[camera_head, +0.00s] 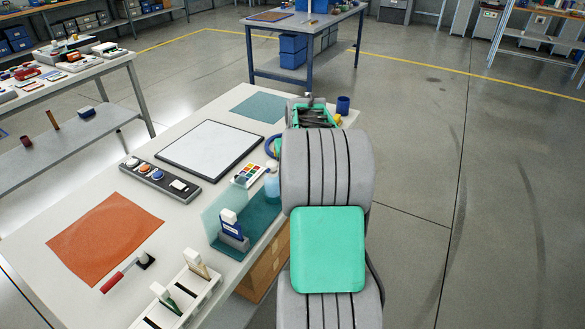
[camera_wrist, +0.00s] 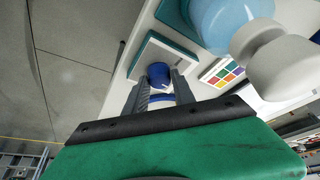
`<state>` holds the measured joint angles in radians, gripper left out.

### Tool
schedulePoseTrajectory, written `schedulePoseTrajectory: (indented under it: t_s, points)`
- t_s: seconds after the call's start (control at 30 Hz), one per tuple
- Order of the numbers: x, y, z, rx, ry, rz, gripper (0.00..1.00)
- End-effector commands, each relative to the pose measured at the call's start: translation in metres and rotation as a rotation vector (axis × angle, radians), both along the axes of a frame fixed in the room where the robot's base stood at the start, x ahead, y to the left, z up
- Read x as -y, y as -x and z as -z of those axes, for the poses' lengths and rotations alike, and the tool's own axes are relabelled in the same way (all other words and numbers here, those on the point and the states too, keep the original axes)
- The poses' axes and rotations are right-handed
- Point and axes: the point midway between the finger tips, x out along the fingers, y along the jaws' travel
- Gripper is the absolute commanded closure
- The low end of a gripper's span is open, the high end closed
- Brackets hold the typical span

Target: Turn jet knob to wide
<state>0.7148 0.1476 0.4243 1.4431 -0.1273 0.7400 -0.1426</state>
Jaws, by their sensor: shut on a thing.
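A small round blue knob (camera_wrist: 158,73), which I take for the jet knob, sits between my gripper's fingertips (camera_wrist: 160,88) in the wrist view. Both fingers flank it and my gripper is shut on it. A small pale mark shows on its lower part, but its setting cannot be read. A blue curved band (camera_wrist: 160,98) shows just below it between the fingers. In the head view my arm hides the fingertips and the knob; a blue rounded edge (camera_head: 271,147) peeks out left of the arm.
A light blue bottle (camera_head: 272,185) with a whitish top (camera_wrist: 272,62) stands close beside my gripper. A card of coloured squares (camera_head: 249,175) lies near it. A dark blue cup (camera_head: 343,104) stands at the far end of the white table (camera_head: 185,222). Floor to the right is clear.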

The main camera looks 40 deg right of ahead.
Motion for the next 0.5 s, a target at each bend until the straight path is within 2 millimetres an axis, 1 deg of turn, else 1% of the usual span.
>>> schedulePoseTrajectory:
  t_s: [0.5]
  points:
    - [-0.0038,-0.0033,0.0001,-0.001,0.000,0.482,1.00]
